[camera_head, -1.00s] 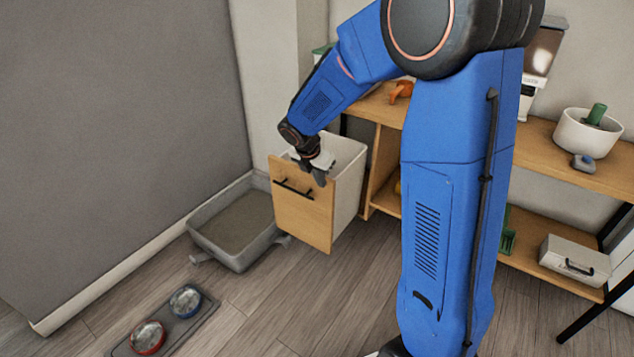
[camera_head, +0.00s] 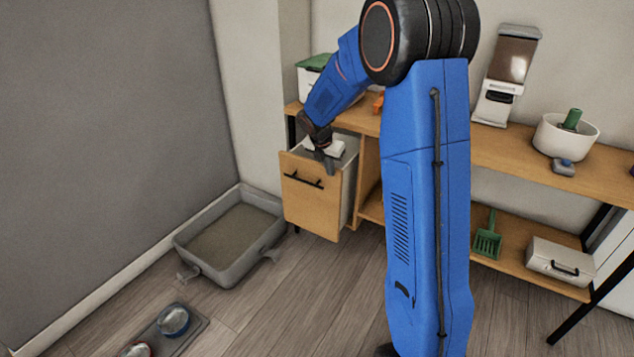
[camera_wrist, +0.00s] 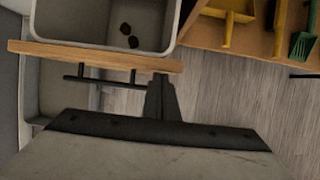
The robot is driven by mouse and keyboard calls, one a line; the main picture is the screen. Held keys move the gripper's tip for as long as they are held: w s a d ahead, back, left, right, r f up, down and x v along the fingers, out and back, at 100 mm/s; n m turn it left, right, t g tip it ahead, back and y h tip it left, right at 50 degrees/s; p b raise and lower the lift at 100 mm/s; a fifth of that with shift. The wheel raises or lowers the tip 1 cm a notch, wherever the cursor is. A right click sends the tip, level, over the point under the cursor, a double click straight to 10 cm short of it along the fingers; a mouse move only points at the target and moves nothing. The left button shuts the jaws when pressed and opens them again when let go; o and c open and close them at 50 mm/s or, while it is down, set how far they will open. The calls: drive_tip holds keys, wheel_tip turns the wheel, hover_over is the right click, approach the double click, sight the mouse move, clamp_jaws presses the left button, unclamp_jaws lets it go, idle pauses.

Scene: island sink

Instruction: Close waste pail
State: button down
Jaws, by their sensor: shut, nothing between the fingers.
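The waste pail is a pull-out white bin with a wooden front (camera_head: 311,205) and a black bar handle (camera_head: 303,180). It stands partly out of the left end of the wooden bench. In the wrist view its wooden front (camera_wrist: 95,55) crosses the upper left, with the handle (camera_wrist: 110,82) below it and a few dark bits inside the white bin (camera_wrist: 70,20). My gripper (camera_head: 327,168) is shut and empty at the front's upper right edge. In the wrist view its fingertips (camera_wrist: 160,82) meet the panel's right end; I cannot tell if they touch. The handle is free.
A grey litter tray (camera_head: 232,240) lies on the floor left of the pail. Pet bowls (camera_head: 174,321) are at the front left. The bench (camera_head: 500,150) holds a white pot (camera_head: 566,137) and a dispenser (camera_head: 508,75). A green scoop (camera_head: 488,238) and white box (camera_head: 560,262) are on its lower shelf.

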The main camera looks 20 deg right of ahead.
drive_tip(key=w+d, duration=0.7)
drive_tip(key=d, duration=0.3)
drive_tip(key=shift+w+d+r, duration=0.15)
drive_tip(key=shift+w, duration=0.1)
